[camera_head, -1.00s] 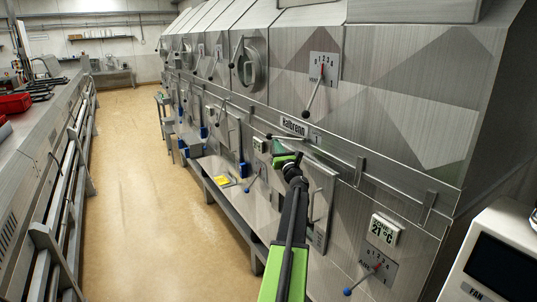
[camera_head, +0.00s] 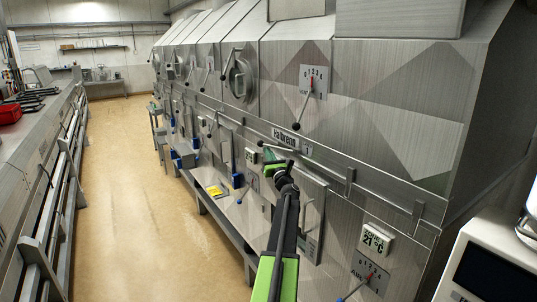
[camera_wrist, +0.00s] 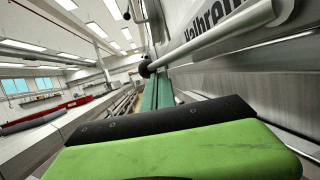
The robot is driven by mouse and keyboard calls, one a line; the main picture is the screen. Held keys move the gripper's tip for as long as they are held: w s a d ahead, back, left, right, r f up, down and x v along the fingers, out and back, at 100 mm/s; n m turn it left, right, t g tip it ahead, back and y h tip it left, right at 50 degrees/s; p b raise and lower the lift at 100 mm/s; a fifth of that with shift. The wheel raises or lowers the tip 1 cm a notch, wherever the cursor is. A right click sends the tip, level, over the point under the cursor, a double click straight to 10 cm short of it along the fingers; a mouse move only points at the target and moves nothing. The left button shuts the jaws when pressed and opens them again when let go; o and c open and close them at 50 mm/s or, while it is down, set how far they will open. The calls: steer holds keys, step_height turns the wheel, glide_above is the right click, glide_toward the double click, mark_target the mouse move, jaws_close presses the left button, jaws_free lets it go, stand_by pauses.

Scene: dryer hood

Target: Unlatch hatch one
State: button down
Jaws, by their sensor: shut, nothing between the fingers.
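My gripper (camera_head: 271,160), with green and black parts, is shut and empty at the dryer's front, just below the "Halbrenn" plate and its "1" label (camera_head: 307,149). A metal lever with a black ball end (camera_head: 261,143) lies beside the gripper tip. In the wrist view the lever's bar (camera_wrist: 215,42) runs from upper right to the black ball (camera_wrist: 146,68), close above the teal finger end; I cannot tell if they touch. The hatch panel (camera_head: 313,222) with its vertical handle is right of my arm and partly hidden by it. It looks closed.
A rail with brackets (camera_head: 349,182) crosses the dryer front. A dial lever (camera_head: 304,108) hangs above, and a "21 °C" display (camera_head: 376,240) sits at lower right. The tan floor aisle (camera_head: 125,190) is clear.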

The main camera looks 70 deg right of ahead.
step_height(320, 180, down, 14)
steer(key=a+b, duration=0.2)
steer(key=b, duration=1.1)
steer(key=shift+w+a+r, duration=0.15)
steer(key=shift+w+a, duration=0.05)
steer(key=shift+a, duration=0.2)
